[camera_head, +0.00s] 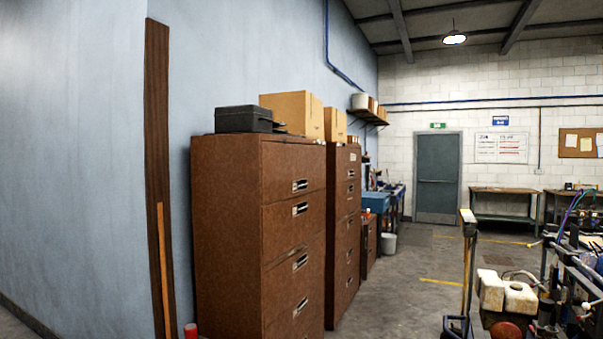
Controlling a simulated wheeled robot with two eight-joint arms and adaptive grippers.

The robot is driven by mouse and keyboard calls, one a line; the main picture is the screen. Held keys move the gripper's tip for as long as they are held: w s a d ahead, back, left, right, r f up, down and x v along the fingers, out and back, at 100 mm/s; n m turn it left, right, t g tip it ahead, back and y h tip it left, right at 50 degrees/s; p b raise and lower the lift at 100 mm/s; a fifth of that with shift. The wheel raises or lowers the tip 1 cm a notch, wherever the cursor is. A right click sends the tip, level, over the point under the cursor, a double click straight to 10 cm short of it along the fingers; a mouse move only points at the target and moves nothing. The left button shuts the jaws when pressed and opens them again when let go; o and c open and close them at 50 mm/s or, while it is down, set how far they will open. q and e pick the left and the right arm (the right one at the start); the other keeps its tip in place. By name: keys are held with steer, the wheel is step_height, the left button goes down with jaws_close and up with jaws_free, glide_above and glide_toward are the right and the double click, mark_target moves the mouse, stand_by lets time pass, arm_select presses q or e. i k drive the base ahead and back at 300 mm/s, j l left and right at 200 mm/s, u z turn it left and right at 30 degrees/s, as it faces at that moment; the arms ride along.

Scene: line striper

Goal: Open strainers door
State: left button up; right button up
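Part of a machine that looks like a line striper (508,292) shows at the lower right, cut off by the right and bottom edges. It has a white tank, metal tubes and hoses. I cannot make out a strainers door on it. A closed grey door (438,178) stands in the far white brick wall. Neither of my grippers is in view.
Tall brown drawer cabinets (228,235) stand along the blue wall, with a black case (243,119) and cardboard boxes (288,112) on top. A wooden plank (157,150) leans at left. A workbench (500,205) stands at the back. Grey floor (395,300) between cabinets and machine is clear.

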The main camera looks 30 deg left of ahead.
mark_target(288, 171)
steer(key=i+j, duration=0.2)
steer(key=i, duration=0.2)
steer(key=i+j, duration=0.2)
steer(key=i, duration=0.25)
